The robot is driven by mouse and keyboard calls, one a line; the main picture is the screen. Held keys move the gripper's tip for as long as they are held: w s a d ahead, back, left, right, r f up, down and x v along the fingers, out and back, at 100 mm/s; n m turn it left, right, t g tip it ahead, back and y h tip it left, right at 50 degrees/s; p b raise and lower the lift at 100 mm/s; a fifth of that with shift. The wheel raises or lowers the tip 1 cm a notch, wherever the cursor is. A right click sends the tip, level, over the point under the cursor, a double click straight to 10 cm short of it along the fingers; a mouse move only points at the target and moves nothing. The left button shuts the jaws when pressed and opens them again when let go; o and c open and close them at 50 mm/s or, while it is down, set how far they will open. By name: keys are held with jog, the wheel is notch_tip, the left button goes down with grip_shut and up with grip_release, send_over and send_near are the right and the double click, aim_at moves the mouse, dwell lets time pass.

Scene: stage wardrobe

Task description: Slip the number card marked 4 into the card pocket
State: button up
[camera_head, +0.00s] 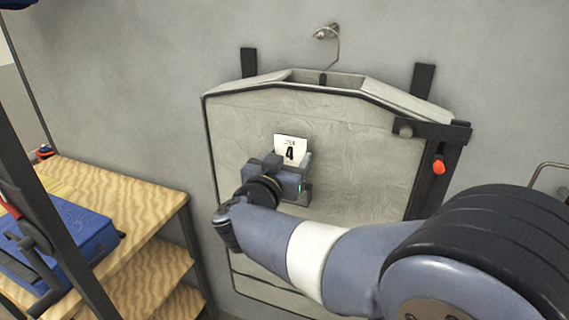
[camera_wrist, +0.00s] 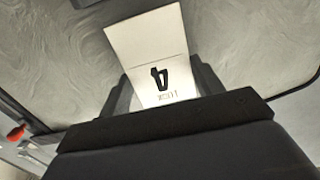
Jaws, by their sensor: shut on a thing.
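The white number card marked 4 (camera_head: 290,149) is upright in front of a grey textured panel. My gripper (camera_head: 293,172) is shut on the card's lower part, and the card's upper part stands clear above the jaws. The gripper fingers (camera_wrist: 160,95) show at both sides of the card. The grey panel (camera_head: 360,140), which may be the card pocket's carrier, has an open top rim. I cannot make out a separate card pocket; my arm hides part of the panel.
A wooden shelf unit (camera_head: 130,193) stands at the left with a blue box (camera_head: 85,240) on it. A black bracket with a red knob (camera_head: 438,167) is at the panel's right edge. A metal hook (camera_head: 327,32) is on the wall above.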

jog(key=shift+w+d, duration=0.1)
jog(key=shift+w, duration=0.15)
jog(key=shift+f+b, duration=0.85)
jog(key=shift+b, duration=0.2)
jog(key=shift+f+b, duration=0.65)
jog(key=shift+f, duration=0.9)
jog(key=o, duration=1)
jog(key=shift+o, duration=0.2)
jog(key=shift+s, duration=0.1)
jog(key=v, duration=1)
jog(key=shift+s+b, duration=0.35)
jog(key=shift+b, duration=0.05)
